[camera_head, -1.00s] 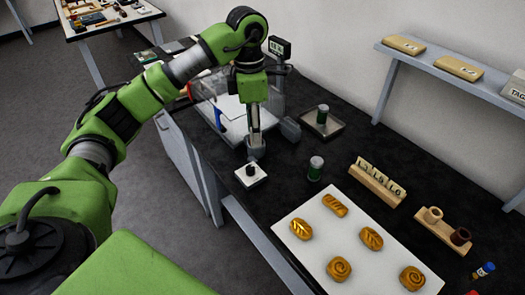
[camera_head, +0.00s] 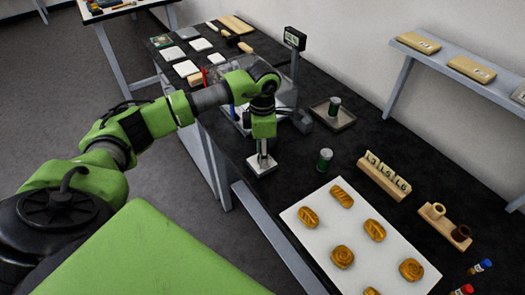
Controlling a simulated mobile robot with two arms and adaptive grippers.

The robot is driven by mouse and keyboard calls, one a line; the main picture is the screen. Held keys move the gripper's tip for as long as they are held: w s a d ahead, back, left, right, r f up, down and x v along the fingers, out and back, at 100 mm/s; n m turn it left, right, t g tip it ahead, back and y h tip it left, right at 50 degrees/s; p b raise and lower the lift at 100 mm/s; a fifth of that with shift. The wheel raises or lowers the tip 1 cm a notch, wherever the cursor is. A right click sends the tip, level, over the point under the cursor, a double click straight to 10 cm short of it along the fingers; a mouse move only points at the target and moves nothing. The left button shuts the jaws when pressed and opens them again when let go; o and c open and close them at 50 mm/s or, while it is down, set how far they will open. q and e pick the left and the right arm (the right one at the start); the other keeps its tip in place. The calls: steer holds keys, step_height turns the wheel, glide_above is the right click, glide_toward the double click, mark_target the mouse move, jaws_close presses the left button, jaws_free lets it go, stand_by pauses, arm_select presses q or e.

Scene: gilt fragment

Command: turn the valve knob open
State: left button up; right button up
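A small white square plate (camera_head: 259,170) lies near the front edge of the black bench. The black knob seen on it earlier is now hidden by my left gripper (camera_head: 262,158). My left gripper points straight down over the middle of the plate, with its fingertips at the knob's place. Whether the fingers touch or close around the knob is too small to tell. My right gripper is not in view.
A green-and-white can (camera_head: 325,160) stands right of the plate. A white tray of golden pastries (camera_head: 308,217) lies in front. A scale display (camera_head: 295,38) stands on a post behind. A wooden rack of numbered tiles (camera_head: 383,178) is farther right.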

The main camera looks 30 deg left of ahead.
arm_select(q)
steer(key=shift+f, duration=0.1)
jaws_close()
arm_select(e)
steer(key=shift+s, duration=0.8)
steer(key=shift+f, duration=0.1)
